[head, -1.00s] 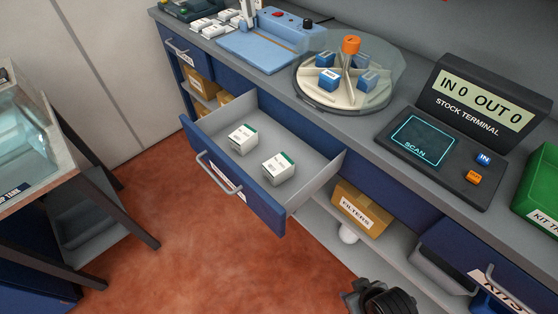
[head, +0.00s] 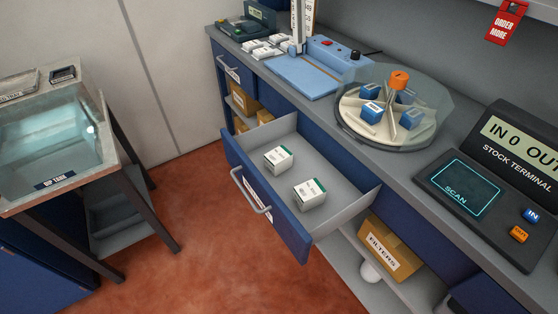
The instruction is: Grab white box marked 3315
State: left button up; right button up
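Two white boxes with green edges lie in the open drawer (head: 345,195) of the blue counter. One box (head: 278,160) is toward the drawer's back left, the other box (head: 309,194) is nearer its middle, a small gap apart. Both carry dark print that is too small to read, so I cannot tell which is marked 3315. Neither of my grippers shows in the head view.
On the counter stand a round carousel (head: 380,138) with blue boxes under a clear cover, a stock terminal (head: 460,187) and a blue device (head: 300,77). Several small white boxes (head: 262,50) lie farther back. A glass-sided tank (head: 60,130) stands at left. Red floor is clear between.

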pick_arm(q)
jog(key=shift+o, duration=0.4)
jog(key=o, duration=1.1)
